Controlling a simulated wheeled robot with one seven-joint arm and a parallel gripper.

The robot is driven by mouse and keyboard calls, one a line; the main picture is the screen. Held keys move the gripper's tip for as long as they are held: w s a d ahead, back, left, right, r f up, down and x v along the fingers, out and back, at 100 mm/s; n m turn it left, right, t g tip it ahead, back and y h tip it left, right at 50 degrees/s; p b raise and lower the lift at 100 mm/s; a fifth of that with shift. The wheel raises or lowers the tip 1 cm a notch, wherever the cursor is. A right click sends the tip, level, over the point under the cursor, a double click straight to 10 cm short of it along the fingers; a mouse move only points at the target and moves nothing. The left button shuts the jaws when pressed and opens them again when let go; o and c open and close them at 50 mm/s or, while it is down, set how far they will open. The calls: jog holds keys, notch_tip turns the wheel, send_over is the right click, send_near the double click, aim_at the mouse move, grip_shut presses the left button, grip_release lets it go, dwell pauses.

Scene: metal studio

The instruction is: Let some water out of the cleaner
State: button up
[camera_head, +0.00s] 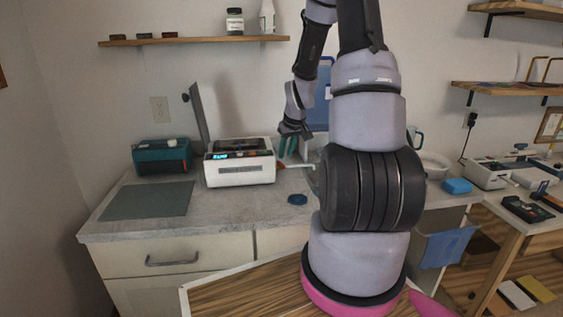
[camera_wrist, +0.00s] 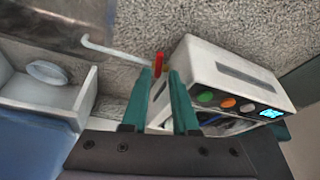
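The cleaner (camera_head: 240,172) is a white box with a lit blue display, standing on the counter with its lid (camera_head: 199,112) raised at its left. It also shows in the wrist view (camera_wrist: 225,75), with coloured buttons on its panel. On its side is a red valve handle (camera_wrist: 159,62), with a pale bent spout (camera_wrist: 112,49) leading away from it. My gripper (camera_wrist: 166,73) has teal fingers, open with a gap between them. In the head view my gripper (camera_head: 287,147) is at the cleaner's right side.
A teal box (camera_head: 162,156) and a grey mat (camera_head: 148,200) lie left of the cleaner. A dark blue round piece (camera_head: 297,199) lies on the counter (camera_head: 240,205) in front. A white basin-like thing (camera_wrist: 85,92) is left in the wrist view. A shelf (camera_head: 190,41) hangs above.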

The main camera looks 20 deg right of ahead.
aim_at(282, 165)
jog(key=x, duration=0.5)
grip_shut()
jog(key=shift+a+m+h, duration=0.3)
jog(key=shift+a+m, duration=0.1)
jog(key=shift+m, duration=0.8)
